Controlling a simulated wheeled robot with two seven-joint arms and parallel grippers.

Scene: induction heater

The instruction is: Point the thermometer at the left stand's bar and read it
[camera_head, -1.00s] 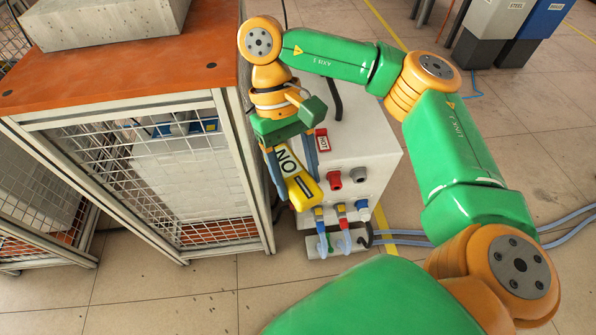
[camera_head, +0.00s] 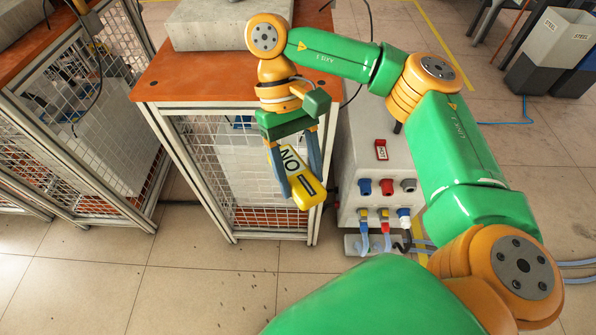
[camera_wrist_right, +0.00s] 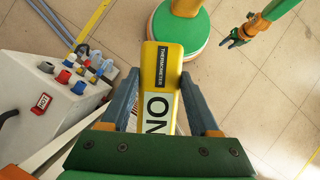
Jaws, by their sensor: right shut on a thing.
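The yellow thermometer (camera_head: 295,172), with a white ON label, is held in my right gripper (camera_head: 300,180). In the right wrist view the thermometer (camera_wrist_right: 162,85) lies between the two blue-grey fingers of this gripper (camera_wrist_right: 160,100), and both are shut on it. It hangs in front of the caged stand with the orange top (camera_head: 165,85), clear of the floor. Another caged stand (camera_head: 105,50) is at the left, partly cut off. I cannot make out a bar on either stand. My left gripper (camera_wrist_right: 232,40) shows small in the right wrist view, its fingers apart and empty.
A grey control box (camera_head: 370,165) with red, blue and grey sockets stands right of the nearer stand, with cables on the floor. A grey block (camera_head: 225,25) lies on the orange top. Bins (camera_head: 555,45) stand far right. The front left floor (camera_head: 80,285) is clear.

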